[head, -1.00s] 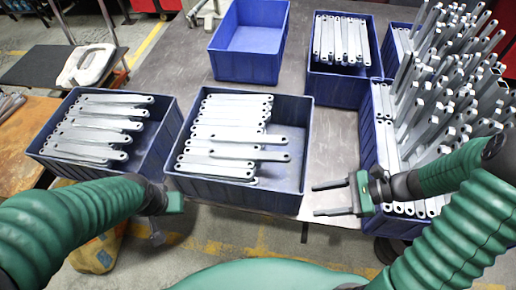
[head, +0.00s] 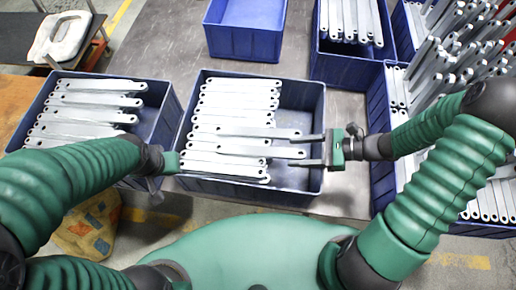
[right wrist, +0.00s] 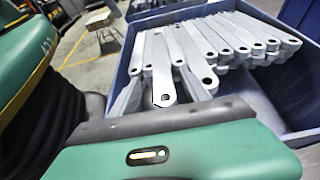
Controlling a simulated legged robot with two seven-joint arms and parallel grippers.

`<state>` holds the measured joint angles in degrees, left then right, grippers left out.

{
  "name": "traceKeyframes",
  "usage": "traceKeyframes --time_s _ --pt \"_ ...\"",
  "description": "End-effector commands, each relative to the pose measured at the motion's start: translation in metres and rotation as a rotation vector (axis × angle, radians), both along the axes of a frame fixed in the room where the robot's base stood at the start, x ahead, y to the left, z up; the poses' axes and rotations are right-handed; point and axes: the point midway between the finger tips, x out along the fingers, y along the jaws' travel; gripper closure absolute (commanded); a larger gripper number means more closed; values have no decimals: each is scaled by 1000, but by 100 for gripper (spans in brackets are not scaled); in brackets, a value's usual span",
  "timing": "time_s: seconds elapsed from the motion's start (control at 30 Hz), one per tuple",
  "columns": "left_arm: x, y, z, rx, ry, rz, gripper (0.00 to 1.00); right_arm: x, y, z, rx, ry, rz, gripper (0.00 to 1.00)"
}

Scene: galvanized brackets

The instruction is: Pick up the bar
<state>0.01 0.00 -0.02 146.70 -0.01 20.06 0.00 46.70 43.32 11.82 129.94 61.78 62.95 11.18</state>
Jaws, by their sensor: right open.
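Grey metal bars lie stacked in the middle blue bin (head: 300,185). One bar (head: 270,152) sticks out to the right past most of the stack, as does another (head: 255,131) just behind it. My right gripper (head: 291,151) is open over this bin's right part, its fingers pointing left. The nearer bar's end shows between the fingers; I cannot tell whether they touch it. The right wrist view shows bar ends (right wrist: 165,98) beyond the green gripper body; the fingers are hidden there. My left gripper (head: 172,163) is at this bin's left wall, its fingers not distinguishable.
A left bin (head: 160,118) holds more bars. An empty blue bin (head: 243,40) stands at the back, with another bar bin (head: 345,68) right of it. A crowded bin (head: 380,175) of upright bars stands at the right. Grey tabletop (head: 180,40) is bare behind the middle bin.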

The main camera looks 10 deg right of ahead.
Motion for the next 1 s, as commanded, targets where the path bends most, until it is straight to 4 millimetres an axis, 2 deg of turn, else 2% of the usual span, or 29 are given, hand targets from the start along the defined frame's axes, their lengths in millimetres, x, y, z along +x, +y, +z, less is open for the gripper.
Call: traceKeyframes --time_s 0.2,0.47,0.87,1.0 --pt "0 0 2 0 -1 0 100 9 24 -14 13 -1 0 45" --pt "0 0 2 0 -1 -1 100 11 28 -16 9 -2 -2 47" --pt "0 0 2 0 -1 0 100 10 33 -15 6 1 1 99" --pt "0 0 2 0 -1 0 100 11 30 -15 9 -1 0 100"
